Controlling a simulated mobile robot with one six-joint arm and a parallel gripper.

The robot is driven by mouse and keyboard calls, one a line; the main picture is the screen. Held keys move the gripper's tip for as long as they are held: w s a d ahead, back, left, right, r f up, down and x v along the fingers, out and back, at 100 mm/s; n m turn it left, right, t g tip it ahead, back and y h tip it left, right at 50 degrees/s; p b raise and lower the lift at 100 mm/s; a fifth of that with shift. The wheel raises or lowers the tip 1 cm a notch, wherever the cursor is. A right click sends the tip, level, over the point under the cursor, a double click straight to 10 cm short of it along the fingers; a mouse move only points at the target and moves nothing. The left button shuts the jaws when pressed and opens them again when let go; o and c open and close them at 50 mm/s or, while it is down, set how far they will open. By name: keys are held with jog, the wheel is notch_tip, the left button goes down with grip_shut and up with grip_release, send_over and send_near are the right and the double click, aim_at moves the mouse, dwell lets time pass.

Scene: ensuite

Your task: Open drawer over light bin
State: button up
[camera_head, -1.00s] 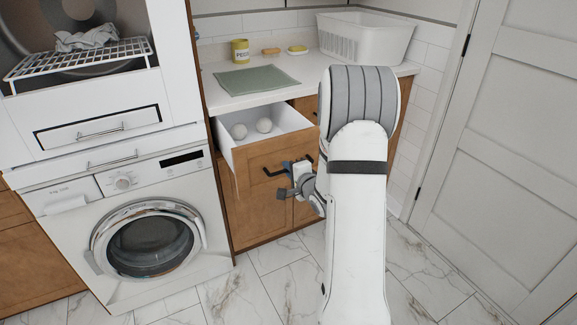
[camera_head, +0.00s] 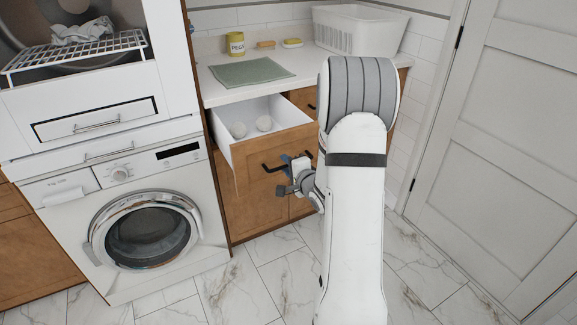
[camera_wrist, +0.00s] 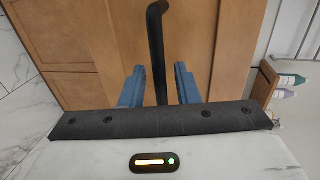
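The open wooden drawer (camera_head: 243,172) under the counter has a white interior with two white balls in it. Its front carries a black bar handle (camera_head: 271,169), which also shows in the wrist view (camera_wrist: 156,40). My gripper (camera_wrist: 160,88) is at this handle, with one blue finger on each side of the bar and visible gaps between fingers and bar. In the head view my gripper (camera_head: 290,178) is partly hidden by my own wrist. No light bin is visible; the cabinet door below the drawer is shut.
A washing machine (camera_head: 122,185) stands left of the drawer. The counter holds a green mat (camera_head: 250,72), a yellow peg tin (camera_head: 236,43) and a white basket (camera_head: 358,31). A white door (camera_head: 490,150) is at right. The marble floor (camera_head: 265,290) in front is clear.

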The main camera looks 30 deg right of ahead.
jog(key=shift+s+d+r, duration=0.1)
jog(key=shift+s, duration=0.1)
jog(key=v, duration=0.7)
jog(key=shift+s+p, duration=0.2)
jog(key=shift+p, duration=0.25)
